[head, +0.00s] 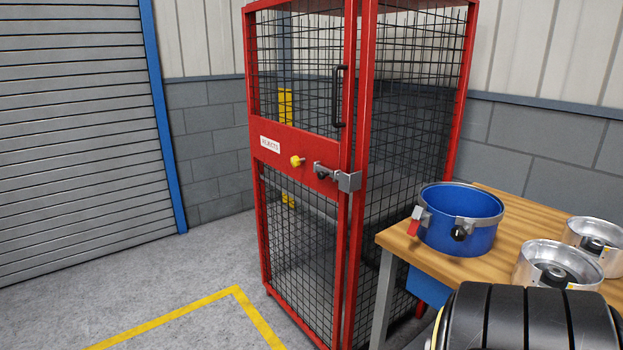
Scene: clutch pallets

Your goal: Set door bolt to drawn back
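The door bolt (322,172) is a small grey metal fitting with a dark knob, on the red middle panel of a red wire-mesh cage door (298,158). A grey metal bracket (349,181) sits just right of it, at the door's right edge by the post. The bolt appears to reach this bracket, but the detail is too small to be certain. A yellow knob (297,161) is left of the bolt, and a black upright handle (337,96) is above it. The door looks closed. Neither gripper is in view.
A wooden-topped bench (397,239) stands right of the cage, with a blue round container (458,232) and silver round parts (556,268) on it. A black ribbed shape (525,322) that I cannot identify covers the bottom right. The floor (185,285) before the door is clear.

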